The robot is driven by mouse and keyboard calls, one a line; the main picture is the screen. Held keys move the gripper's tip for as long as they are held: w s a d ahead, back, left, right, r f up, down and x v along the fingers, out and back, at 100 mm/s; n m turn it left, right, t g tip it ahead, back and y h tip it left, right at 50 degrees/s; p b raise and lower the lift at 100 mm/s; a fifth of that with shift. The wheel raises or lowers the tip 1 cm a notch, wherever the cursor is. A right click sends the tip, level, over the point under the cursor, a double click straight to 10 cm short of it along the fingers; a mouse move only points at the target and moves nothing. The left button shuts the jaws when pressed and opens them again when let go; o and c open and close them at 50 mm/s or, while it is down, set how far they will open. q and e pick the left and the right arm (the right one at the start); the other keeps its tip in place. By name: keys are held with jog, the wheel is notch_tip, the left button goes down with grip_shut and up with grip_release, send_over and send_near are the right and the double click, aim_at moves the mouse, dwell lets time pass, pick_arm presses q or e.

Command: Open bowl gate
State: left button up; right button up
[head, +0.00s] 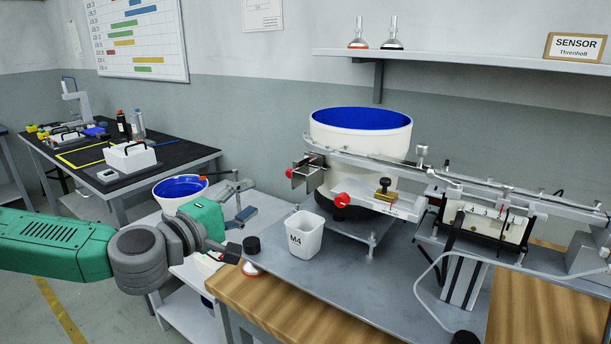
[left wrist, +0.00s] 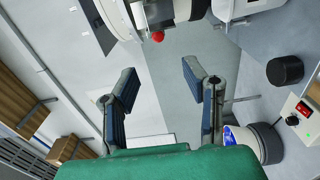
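The large white bowl feeder (head: 360,140) with a blue inside stands on the metal plate of the workbench. At its left side is a small metal gate assembly (head: 303,173) with a red knob. A second red knob (head: 342,200) sits lower on the bowl's front. One red knob (left wrist: 157,37) shows in the left wrist view beyond the fingertips; I cannot tell which. My left gripper (head: 240,232) is left of the bowl, apart from it. In the left wrist view its two fingers (left wrist: 158,80) are spread with nothing between them. My right gripper is not in view.
A white M4 bin (head: 304,236) stands between my left gripper and the bowl. A smaller blue-lined bowl (head: 180,190) is behind my left arm. A long rail mechanism (head: 480,186) runs right from the bowl.

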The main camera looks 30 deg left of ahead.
aim_at(288, 175)
pick_arm(q)
jog(key=w+b, duration=0.3)
jog(key=w, duration=0.1)
jog(key=w+b, duration=0.3)
jog(key=w, duration=0.2)
jog(key=w+d+b, duration=0.1)
jog(key=w+b, duration=0.2)
jog(key=w, duration=0.1)
jog(key=shift+w, duration=0.35)
